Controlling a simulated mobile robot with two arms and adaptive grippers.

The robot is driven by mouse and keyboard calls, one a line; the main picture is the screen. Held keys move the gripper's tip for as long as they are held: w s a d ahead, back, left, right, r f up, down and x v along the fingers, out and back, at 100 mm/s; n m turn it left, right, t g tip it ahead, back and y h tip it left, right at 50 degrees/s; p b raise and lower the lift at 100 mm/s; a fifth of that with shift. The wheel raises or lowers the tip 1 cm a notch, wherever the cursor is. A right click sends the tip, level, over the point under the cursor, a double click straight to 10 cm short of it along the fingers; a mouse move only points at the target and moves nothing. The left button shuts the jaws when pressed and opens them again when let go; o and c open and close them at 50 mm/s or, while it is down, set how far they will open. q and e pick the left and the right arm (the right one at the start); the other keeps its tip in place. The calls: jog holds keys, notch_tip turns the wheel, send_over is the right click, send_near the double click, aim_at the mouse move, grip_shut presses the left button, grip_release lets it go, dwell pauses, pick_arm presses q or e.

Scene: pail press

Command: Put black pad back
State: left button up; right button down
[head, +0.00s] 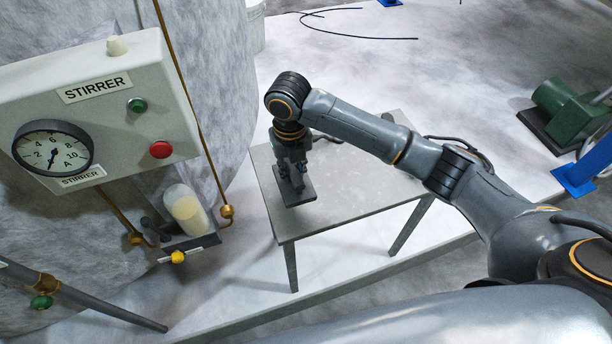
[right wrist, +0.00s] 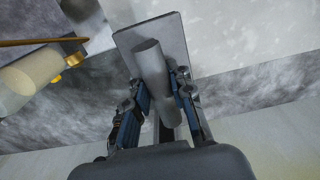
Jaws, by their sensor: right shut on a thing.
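The black pad (head: 298,193) is a dark, flat rectangular plate. In the head view it shows just below my right gripper (head: 291,168), over the left part of the grey table. In the right wrist view the pad (right wrist: 174,33) fills the top middle, with a grey round handle (right wrist: 150,62) standing on it. My right gripper (right wrist: 157,85) is shut on this handle, one finger on each side. I cannot tell whether the pad touches the table top. My left gripper is not in view.
The grey table (head: 350,205) looks mostly bare right of the pad. A stirrer box (head: 110,110) with a gauge (head: 52,148) hangs on the tank at left. A sight glass (head: 186,210) is below it. A green motor (head: 568,108) stands far right.

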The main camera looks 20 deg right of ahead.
aim_at(306, 183)
jog(key=d+f, duration=0.1)
jog(key=f, duration=0.1)
jog(key=w+d+f, duration=0.1)
jog(key=f, duration=0.1)
jog(key=shift+d+p, duration=0.35)
jog(key=shift+p, duration=0.05)
jog(key=f, duration=0.3)
jog(key=shift+w+d+f+p, duration=0.15)
jog(key=shift+d+p, duration=0.25)
jog(key=shift+f, duration=0.4)
jog(key=shift+f, duration=0.1)
jog(key=c, duration=1.2)
grip_release()
jog(key=shift+o, duration=0.2)
